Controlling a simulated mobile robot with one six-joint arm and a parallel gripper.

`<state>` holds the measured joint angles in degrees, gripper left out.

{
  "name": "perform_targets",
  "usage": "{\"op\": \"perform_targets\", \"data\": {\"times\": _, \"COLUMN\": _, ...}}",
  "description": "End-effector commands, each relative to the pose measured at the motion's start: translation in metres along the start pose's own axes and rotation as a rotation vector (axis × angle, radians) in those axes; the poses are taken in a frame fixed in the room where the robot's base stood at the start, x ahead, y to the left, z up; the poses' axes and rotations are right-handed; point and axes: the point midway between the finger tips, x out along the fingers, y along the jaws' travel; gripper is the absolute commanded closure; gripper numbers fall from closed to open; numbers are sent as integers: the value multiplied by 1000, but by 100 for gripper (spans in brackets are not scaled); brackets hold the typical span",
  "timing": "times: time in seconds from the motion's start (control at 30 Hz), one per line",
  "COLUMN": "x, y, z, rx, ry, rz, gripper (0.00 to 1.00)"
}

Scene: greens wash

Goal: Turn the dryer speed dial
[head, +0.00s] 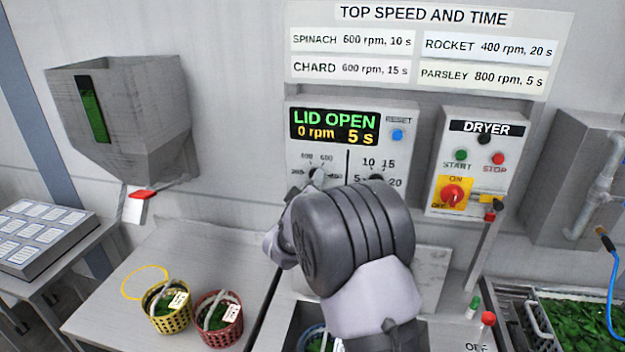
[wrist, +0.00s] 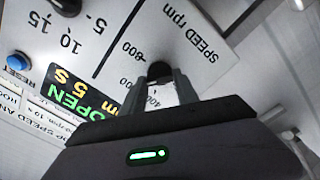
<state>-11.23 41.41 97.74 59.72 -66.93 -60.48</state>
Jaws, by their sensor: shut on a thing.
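The dryer speed dial is a dark knob on the pale control panel (head: 295,155), left of the time dial. In the wrist view the speed dial (wrist: 159,70) sits between the two fingertips of my gripper (wrist: 163,80), which is shut on it. "SPEED rpm" and numbers are printed around it. In the head view the dial (head: 316,174) shows just above my wrist, which hides the fingers. The pointer's exact setting cannot be read. The display (head: 333,127) reads LID OPEN, 0 rpm, 5 s.
The time dial (head: 376,178) is close on the right, partly behind my arm. A blue reset button (head: 397,135) is above it. The dryer switch box (head: 476,165) stands further right. Yellow (head: 160,325) and red (head: 208,335) baskets with greens sit at lower left.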

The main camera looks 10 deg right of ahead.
Motion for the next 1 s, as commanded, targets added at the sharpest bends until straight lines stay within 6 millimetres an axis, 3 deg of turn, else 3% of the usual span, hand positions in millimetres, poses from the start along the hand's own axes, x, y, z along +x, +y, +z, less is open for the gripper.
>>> {"op": "perform_targets", "data": {"times": 0.3, "x": 0, "y": 0, "z": -1, "rx": -102, "ry": 1, "rz": 0, "gripper": 100}}
{"op": "perform_targets", "data": {"times": 0.83, "x": 0, "y": 0, "z": 0, "rx": -121, "ry": 1, "rz": 1, "gripper": 100}}
{"op": "perform_targets", "data": {"times": 0.87, "x": 0, "y": 0, "z": 0, "rx": -120, "ry": 1, "rz": 1, "gripper": 60}}
{"op": "perform_targets", "data": {"times": 0.93, "x": 0, "y": 0, "z": 0, "rx": -120, "ry": 1, "rz": 1, "gripper": 46}}
{"op": "perform_targets", "data": {"times": 1.0, "x": 0, "y": 0, "z": 0, "rx": -120, "ry": 0, "rz": 0, "gripper": 42}}
